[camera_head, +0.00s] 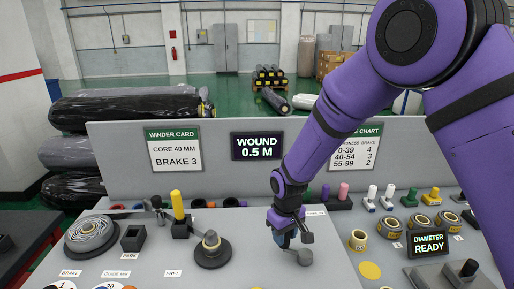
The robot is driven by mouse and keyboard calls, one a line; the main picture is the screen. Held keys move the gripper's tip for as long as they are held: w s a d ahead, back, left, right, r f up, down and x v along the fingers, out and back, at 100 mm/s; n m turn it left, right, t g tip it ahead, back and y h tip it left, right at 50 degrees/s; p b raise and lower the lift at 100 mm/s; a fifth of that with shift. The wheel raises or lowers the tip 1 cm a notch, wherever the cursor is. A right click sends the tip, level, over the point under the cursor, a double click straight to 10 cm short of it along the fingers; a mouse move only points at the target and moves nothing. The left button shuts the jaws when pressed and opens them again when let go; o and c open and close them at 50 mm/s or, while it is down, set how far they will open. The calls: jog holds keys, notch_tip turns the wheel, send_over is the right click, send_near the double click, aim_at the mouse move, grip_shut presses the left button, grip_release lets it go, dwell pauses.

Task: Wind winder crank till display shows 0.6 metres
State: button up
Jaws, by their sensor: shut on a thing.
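The wound display (257,146) on the grey upright panel reads "WOUND 0.5 M". My gripper (286,238) points down over the grey worktop, shut on what looks like the winder crank's handle. The grey crank arm (304,257) shows just below and to the right of the gripper. The handle itself is mostly hidden by the gripper.
A yellow-topped lever (178,206), a round black base with a knob (212,249) and a roll on a disc (90,235) stand left of the gripper. The diameter display (428,243) reads "READY". Several tape rolls and coloured pegs stand on the right.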

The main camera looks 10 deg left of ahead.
jog(key=shift+s, duration=0.75)
jog(key=shift+s+d, duration=0.15)
jog(key=shift+s, duration=0.45)
jog(key=shift+s+d, duration=0.15)
jog(key=shift+s, duration=0.45)
jog(key=o, duration=1.5)
jog(key=shift+r, duration=5)
